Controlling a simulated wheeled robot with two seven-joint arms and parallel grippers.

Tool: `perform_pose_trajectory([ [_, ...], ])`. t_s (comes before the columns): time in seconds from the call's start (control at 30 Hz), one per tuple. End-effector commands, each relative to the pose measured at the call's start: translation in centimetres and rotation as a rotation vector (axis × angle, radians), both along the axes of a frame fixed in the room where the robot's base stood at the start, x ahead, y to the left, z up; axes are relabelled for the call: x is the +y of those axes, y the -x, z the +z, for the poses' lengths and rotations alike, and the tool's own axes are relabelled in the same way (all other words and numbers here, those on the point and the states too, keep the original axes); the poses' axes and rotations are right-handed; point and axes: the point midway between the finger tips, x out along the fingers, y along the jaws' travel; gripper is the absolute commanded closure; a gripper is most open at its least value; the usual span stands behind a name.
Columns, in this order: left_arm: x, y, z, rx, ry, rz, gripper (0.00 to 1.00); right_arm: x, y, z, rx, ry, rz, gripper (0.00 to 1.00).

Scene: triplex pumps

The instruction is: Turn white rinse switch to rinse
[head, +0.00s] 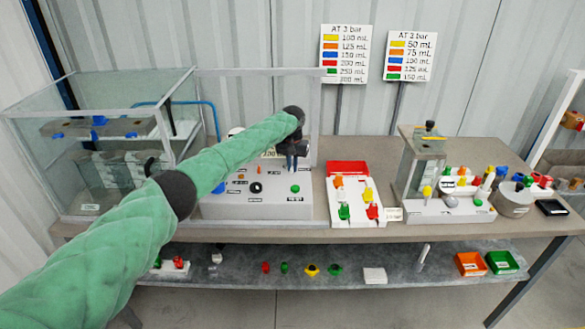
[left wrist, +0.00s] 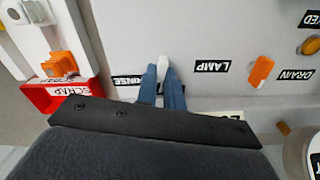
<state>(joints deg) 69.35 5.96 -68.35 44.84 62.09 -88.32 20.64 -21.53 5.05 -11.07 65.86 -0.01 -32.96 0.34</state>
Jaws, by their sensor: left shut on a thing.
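The white rinse switch (left wrist: 165,63) shows as a small white tip at the ends of my left gripper's blue fingers in the left wrist view, beside the RINSE label (left wrist: 128,80). My left gripper (left wrist: 162,80) is shut on this switch; the fingers hide much of it, so I cannot tell its exact angle. In the head view my left gripper (head: 291,164) points down at the back right of the white control panel (head: 258,210), and the switch is hidden there.
An orange switch (left wrist: 261,70) stands between the LAMP label (left wrist: 211,66) and DRAIN label (left wrist: 295,74). A red scrap tray (head: 347,167) is right of the panel, behind a white rack (head: 356,213). A glass tank (head: 95,190) stands left. Another pump station (head: 435,207) stands right.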

Motion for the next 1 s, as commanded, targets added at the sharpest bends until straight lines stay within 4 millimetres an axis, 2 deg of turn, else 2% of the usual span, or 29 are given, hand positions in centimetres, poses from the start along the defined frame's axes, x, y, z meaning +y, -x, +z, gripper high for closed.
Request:
perform_pose_trajectory([
  [0.3, 0.0, 0.0, -0.1, -0.001, 0.001, -0.297, 1.0, 0.8, -1.5, 2.0, 0.012, -0.006, -0.007, 0.52],
  [0.6, 0.0, 0.0, 0.0, -0.001, 0.002, -0.557, 1.0, 1.4, -2.1, 3.5, 0.024, -0.009, -0.011, 0.52],
  [1.0, 0.1, -0.1, 0.2, -0.003, -0.001, -0.764, 1.0, 1.7, -2.9, 4.6, 0.026, -0.013, -0.013, 0.52],
])
